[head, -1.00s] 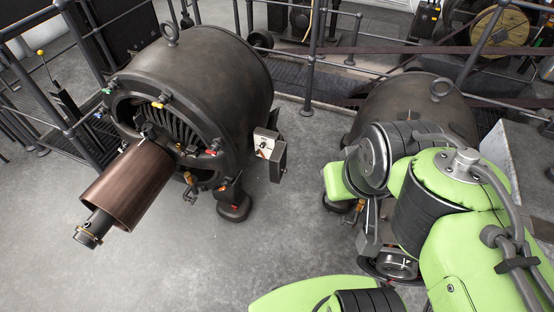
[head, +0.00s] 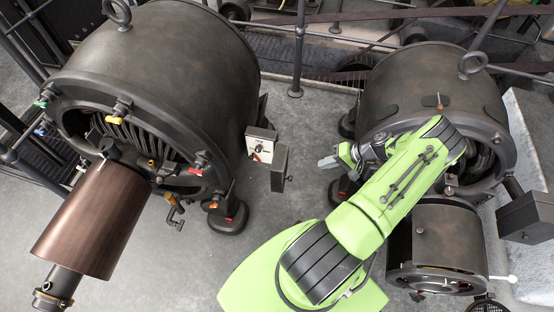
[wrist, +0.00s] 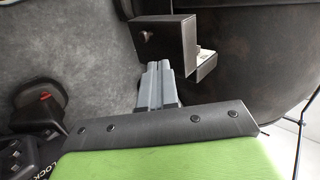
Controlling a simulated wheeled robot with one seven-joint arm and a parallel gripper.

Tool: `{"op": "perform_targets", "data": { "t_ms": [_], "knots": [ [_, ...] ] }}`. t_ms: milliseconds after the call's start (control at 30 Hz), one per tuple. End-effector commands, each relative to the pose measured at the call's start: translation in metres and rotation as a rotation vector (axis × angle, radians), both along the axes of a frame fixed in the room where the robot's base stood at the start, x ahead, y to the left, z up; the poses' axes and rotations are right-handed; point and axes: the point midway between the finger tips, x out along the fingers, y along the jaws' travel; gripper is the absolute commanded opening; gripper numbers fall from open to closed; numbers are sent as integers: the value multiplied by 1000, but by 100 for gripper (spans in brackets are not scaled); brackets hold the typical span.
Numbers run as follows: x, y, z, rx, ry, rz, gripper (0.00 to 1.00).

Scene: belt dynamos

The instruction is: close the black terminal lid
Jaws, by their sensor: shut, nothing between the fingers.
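The black terminal lid (head: 279,168) stands open at the right side of a small terminal box with a white face (head: 261,145), on the right flank of the left dynamo. In the wrist view the dark lid (wrist: 168,42) shows a small knob, with a strip of the white face (wrist: 206,66) behind it. My gripper (head: 329,161) is right of the lid in the head view, with a gap of floor between. In the wrist view its grey fingers (wrist: 158,68) are together and empty, tips close to the lid's lower edge; I cannot tell whether they touch.
The left dynamo (head: 165,65) has a copper-brown drum (head: 95,220) in front. The right dynamo (head: 425,85) stands behind my arm, with a dark box (head: 528,217) at its right. Bare grey floor (head: 285,110) lies between the dynamos. Railings run along the back.

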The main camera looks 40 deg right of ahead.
Motion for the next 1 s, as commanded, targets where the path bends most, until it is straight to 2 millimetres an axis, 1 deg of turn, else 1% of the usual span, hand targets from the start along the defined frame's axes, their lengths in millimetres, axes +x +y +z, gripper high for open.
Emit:
{"op": "perform_targets", "data": {
  "t_ms": [67,167,533,600,733,833,1000],
  "knots": [
    [2,2,-4,3,-6,-5,0],
    [10,10,-14,5,-5,-1,0],
    [54,51,-71,6,-1,1,0],
    [65,59,-69,3,-3,2,0],
    [78,70,-69,3,-1,0,0],
    [83,75,-68,3,0,-1,0],
    [84,76,-68,3,0,-2,0]
  ]
}}
